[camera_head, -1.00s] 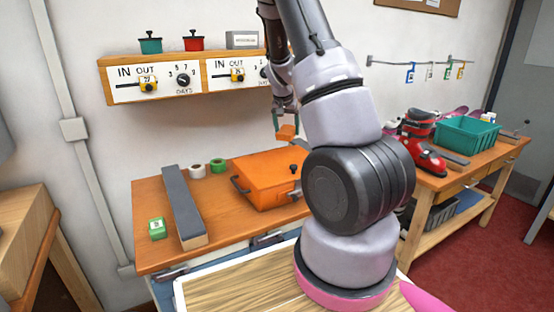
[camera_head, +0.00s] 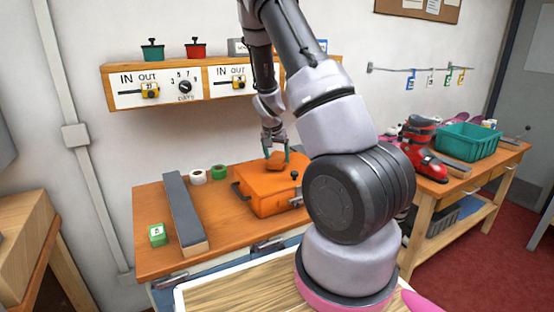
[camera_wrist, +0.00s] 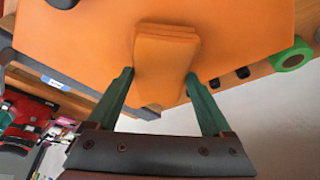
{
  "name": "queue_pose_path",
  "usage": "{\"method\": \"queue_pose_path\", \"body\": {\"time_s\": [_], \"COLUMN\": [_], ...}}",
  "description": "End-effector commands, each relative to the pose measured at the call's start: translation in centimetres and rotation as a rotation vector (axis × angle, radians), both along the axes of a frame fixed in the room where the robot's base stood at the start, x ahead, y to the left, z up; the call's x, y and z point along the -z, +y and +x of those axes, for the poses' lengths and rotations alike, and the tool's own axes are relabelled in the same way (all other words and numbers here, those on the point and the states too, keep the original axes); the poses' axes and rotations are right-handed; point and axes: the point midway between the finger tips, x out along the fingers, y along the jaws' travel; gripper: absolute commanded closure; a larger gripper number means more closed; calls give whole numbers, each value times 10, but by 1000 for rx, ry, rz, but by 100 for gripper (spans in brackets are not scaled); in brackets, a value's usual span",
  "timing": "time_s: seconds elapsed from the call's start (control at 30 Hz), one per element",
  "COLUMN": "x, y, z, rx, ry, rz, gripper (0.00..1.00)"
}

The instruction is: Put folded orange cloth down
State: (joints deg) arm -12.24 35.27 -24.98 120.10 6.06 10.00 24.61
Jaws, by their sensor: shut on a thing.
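The folded orange cloth (camera_wrist: 165,62) is a small layered block between the two green fingers of my gripper (camera_wrist: 160,85) in the wrist view. In the head view the cloth (camera_head: 276,161) is held by my gripper (camera_head: 276,152) over the lid of an orange box (camera_head: 262,200) on the bench. The gripper is shut on the cloth. The box lid (camera_wrist: 75,35) fills much of the wrist view behind the cloth. I cannot tell whether the cloth touches the lid, as both are nearly the same orange.
A shelf with dials (camera_head: 180,88) hangs above.

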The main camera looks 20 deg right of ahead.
Motion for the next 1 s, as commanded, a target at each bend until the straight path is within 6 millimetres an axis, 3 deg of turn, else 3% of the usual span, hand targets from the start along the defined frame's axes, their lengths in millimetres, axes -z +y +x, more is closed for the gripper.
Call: {"method": "queue_pose_path", "body": {"time_s": [0.1, 0.43, 0.47, 0.5, 1.0], "x": [11, 14, 14, 13, 13], "y": [0, 0, 0, 0, 0], "z": [0, 0, 0, 0, 0], "rx": [1, 1, 1, 1, 1], "ry": [0, 0, 0, 0, 0], "rz": [0, 1, 0, 0, 0], "gripper": [65, 65, 5, 0, 0]}}
